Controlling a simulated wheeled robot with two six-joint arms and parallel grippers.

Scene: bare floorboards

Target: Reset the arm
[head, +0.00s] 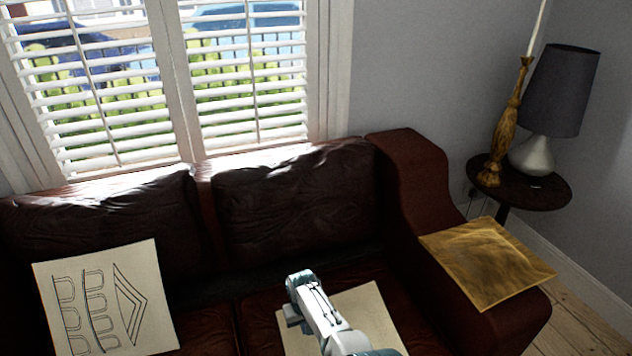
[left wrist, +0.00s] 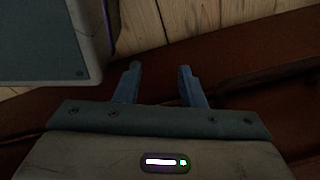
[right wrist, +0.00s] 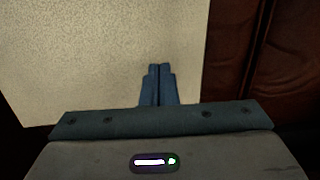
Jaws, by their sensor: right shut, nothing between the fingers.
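My right arm reaches in from the bottom of the head view, over the sofa seat. In the right wrist view my right gripper (right wrist: 160,70) is shut and empty, its fingertips pointing over a plain cream panel (right wrist: 95,55). That panel also shows in the head view (head: 372,312), partly hidden behind my arm. I cannot tell how far the fingertips are above it. My left gripper (left wrist: 160,72) shows only in the left wrist view. Its fingers are apart with nothing between them, and floorboards and a dark red-brown surface lie beyond.
A dark red-brown leather sofa (head: 295,205) fills the middle. A panel with line drawings (head: 105,300) leans on it at left. A gold-brown square panel (head: 485,262) lies on its right arm. A round side table (head: 545,192) holds a lamp (head: 562,90) and a candlestick (head: 507,120).

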